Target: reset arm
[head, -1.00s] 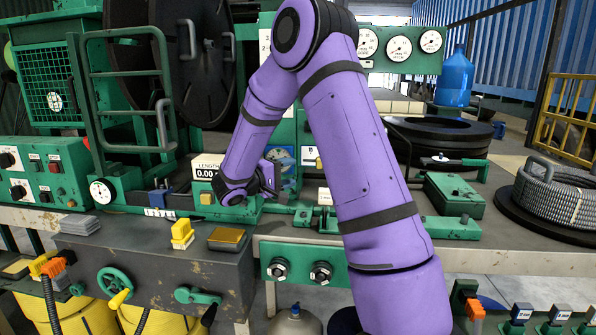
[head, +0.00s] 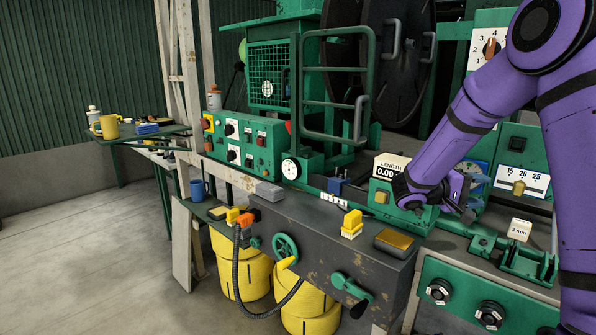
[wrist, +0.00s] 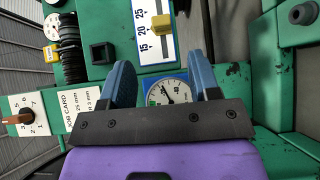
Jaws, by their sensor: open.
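My purple arm (head: 475,115) reaches down from the upper right in the head view. My gripper (head: 466,185) is at its lower end, beside the length counter (head: 390,172), which reads 0.00. In the wrist view, my gripper (wrist: 165,72) has its two blue fingers wide apart, with nothing between them. Behind them is a round dial gauge (wrist: 166,91) on the green panel. In the head view the fingertips are small and partly hidden by my wrist.
A dark workbench (head: 325,235) carries a yellow block (head: 352,224) and a green handwheel (head: 286,247). Yellow bins (head: 305,310) stand below. A green control box (head: 245,145) and large black reel (head: 385,60) stand behind. Bare floor (head: 90,260) lies to the left.

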